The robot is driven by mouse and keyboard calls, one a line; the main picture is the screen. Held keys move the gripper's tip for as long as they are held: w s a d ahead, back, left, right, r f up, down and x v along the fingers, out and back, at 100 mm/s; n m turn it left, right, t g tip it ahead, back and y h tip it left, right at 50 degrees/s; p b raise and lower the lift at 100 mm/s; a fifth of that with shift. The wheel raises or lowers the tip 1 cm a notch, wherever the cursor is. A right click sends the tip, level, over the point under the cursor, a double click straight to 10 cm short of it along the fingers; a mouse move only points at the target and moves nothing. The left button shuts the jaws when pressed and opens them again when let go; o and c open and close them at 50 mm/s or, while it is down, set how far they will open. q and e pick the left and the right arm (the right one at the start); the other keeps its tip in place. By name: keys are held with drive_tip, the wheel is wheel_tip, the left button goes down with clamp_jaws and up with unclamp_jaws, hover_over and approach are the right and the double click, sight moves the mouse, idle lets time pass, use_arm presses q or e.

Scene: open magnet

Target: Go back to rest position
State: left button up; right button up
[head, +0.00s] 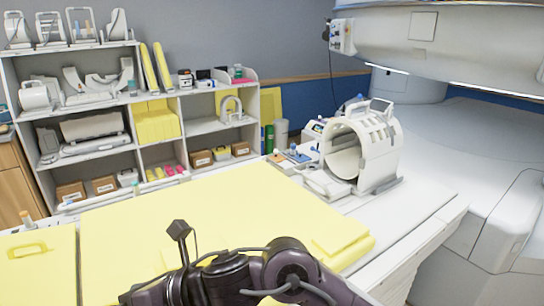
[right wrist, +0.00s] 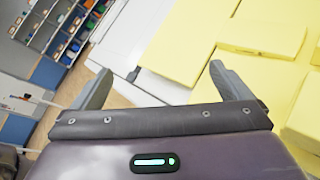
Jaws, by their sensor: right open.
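My right gripper (right wrist: 160,70) shows in the right wrist view. Its two grey fingers are wide apart with nothing between them. Beyond the fingers are the yellow padded table top (right wrist: 262,38) and a white surface. In the head view a dark jointed arm of mine (head: 290,262) crosses the bottom edge over the yellow pad (head: 200,210); no gripper fingers can be made out there. My left gripper is in neither view.
A white head coil (head: 378,150) stands at the table's far right end, with small items beside it. The large scanner (head: 450,45) fills the right. White shelves (head: 90,100) with coils and boxes stand behind. A yellow cushion (head: 342,238) lies near my arm. The pad's middle is clear.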

drive_tip(key=w+d+f+m+t+h, duration=0.2)
drive_tip(key=w+d+f+m+t, duration=0.1)
drive_tip(key=d+m, duration=0.5)
drive_tip(key=w+d+f+m+t+h, duration=0.3)
drive_tip(key=d+m, duration=0.3)
drive_tip(key=m, duration=0.5)
drive_tip(key=w+d+f+m+t+h, duration=0.2)
drive_tip(key=w+d+m+t, duration=0.15)
drive_tip(key=d+m, duration=0.45)
drive_tip(key=s+d+f+m+g+h, duration=0.3)
drive_tip(key=s+d+f+m, duration=0.45)
drive_tip(key=d+m, duration=0.2)
drive_tip(key=s+d+f+m+g+h, duration=0.4)
drive_tip(key=s+d+f+m, duration=0.35)
drive_tip(key=d, duration=0.35)
wheel_tip(320, 180, down, 29)
drive_tip(key=s+g, duration=0.1)
drive_tip(key=s, duration=0.2)
drive_tip(key=s+d+f, duration=0.1)
drive_tip(key=s+f, duration=0.8)
drive_tip(key=s+d+f+g, duration=0.1)
drive_tip(key=s+d+f, duration=0.1)
drive_tip(key=s+f, duration=0.8)
drive_tip(key=shift+s+d, duration=0.25)
